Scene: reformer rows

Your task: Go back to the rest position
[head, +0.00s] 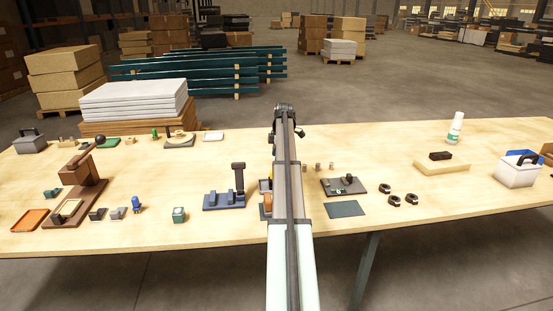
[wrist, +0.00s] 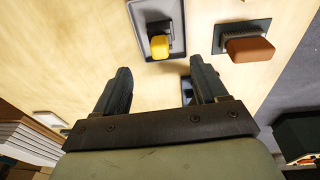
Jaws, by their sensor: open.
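My gripper (wrist: 160,80) is open in the wrist view, with its two dark fingers apart and nothing between them but bare tabletop. In the head view my arm reaches straight out over the middle of the table (head: 400,230), and the fingers cannot be made out there. Past the fingertips in the wrist view are a yellow piece (wrist: 160,46) on a grey tray and an orange-brown block (wrist: 250,48) on a dark plate. Both are apart from the fingers. In the head view my arm partly hides them.
Left of my arm stands a blue fixture (head: 224,202) with a tall post. Right are a dark tray (head: 343,188), several black rings (head: 395,197), a tan block (head: 441,166), a white bottle (head: 455,128) and a white caddy (head: 517,173). A brown press (head: 85,188) stands at left.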

